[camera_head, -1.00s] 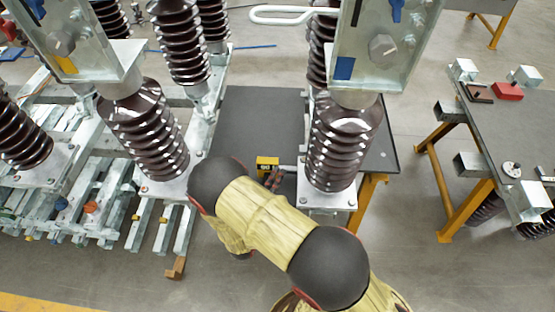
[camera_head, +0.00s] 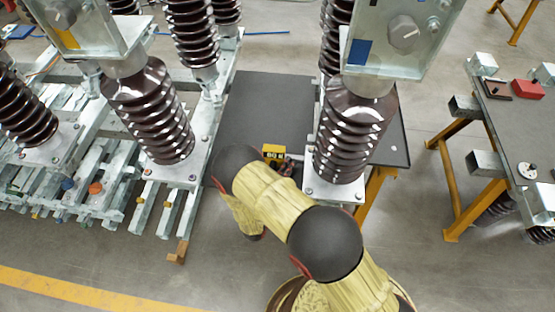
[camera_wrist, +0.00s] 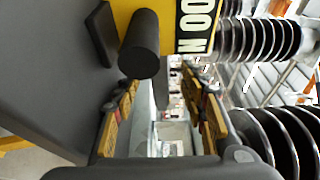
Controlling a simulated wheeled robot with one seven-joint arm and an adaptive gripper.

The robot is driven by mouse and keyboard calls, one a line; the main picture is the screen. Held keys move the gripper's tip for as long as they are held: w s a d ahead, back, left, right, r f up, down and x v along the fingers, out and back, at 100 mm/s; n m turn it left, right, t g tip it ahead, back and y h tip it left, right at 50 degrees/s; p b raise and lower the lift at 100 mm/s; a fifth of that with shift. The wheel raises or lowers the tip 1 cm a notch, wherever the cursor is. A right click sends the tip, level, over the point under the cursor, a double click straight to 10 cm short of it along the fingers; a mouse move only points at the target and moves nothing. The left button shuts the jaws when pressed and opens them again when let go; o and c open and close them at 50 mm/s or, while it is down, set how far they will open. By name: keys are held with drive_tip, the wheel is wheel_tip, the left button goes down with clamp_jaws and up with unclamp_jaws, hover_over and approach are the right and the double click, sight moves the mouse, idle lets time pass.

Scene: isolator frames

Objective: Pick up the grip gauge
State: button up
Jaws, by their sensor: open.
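My gripper (camera_wrist: 160,84) is open. Its two fingers, with worn yellow pads, stand apart below the handle, and nothing is clearly held between them. In the head view my gripper (camera_head: 288,169) is a small dark shape just beside the block, largely hidden by my arm.
Tall brown ribbed insulators (camera_head: 155,110) stand left and right (camera_head: 350,130) of the dark table (camera_head: 265,105), leaving a narrow gap. Another table (camera_head: 520,125) with small parts is at right. Galvanised beams (camera_head: 75,210) lie at left.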

drive_tip(key=x, duration=0.4)
drive_tip(key=shift+w+d, duration=0.1)
drive_tip(key=shift+w, duration=0.15)
drive_tip(key=shift+c, duration=0.6)
clamp_jaws()
